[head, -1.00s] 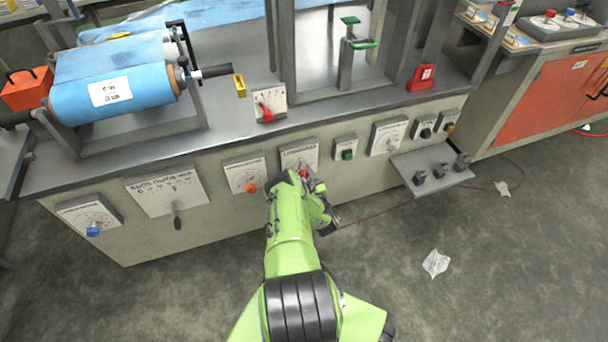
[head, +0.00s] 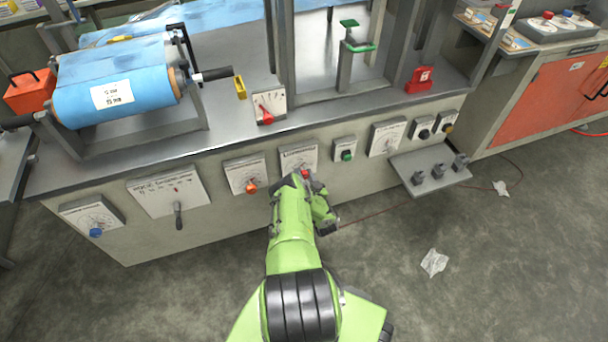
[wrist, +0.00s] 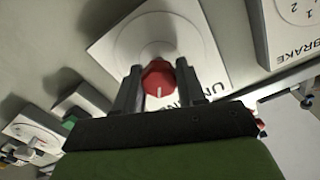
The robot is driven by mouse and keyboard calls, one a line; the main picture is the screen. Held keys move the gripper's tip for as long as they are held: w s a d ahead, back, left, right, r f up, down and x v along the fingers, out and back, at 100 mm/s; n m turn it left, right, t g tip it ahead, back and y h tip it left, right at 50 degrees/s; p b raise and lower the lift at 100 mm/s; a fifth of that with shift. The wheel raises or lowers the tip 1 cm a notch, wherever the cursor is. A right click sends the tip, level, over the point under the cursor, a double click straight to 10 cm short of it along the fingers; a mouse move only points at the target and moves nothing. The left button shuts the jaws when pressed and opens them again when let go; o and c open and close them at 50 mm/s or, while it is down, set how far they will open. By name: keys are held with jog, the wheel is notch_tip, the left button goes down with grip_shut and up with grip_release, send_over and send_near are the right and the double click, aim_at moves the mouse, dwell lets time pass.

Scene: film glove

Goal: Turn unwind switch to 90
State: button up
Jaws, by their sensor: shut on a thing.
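The unwind switch is a red knob (wrist: 158,78) with a white pointer line, on a white plate (wrist: 205,45) whose partly hidden label begins "UN". In the wrist view my gripper (wrist: 157,75) has its two dark fingers on either side of the knob, shut on it. The knob's pointer line runs roughly toward the gripper's palm in that view. In the head view the plate (head: 299,156) is on the machine's front panel, and a bit of the red knob (head: 306,172) shows beside my green arm. The arm hides the fingers there. The angle marks are too small to read.
An orange knob plate (head: 245,172) is just left, a green button box (head: 345,150) just right. Further right a grey shelf (head: 430,178) with dark knobs juts out. In the wrist view a "BRAKE" plate (wrist: 290,30) is close by. The floor in front is mostly clear.

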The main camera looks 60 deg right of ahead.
jog(key=m+p, duration=0.1)
jog(key=m, duration=0.4)
jog(key=shift+r+m, duration=0.1)
jog(key=shift+m, duration=0.2)
jog(key=m+p, duration=0.1)
jog(key=m, duration=0.4)
jog(key=shift+d, duration=0.1)
dwell(0.3)
jog(key=o, duration=1.1)
jog(key=shift+s, duration=0.1)
jog(key=shift+c, duration=0.2)
jog(key=shift+f, duration=0.25)
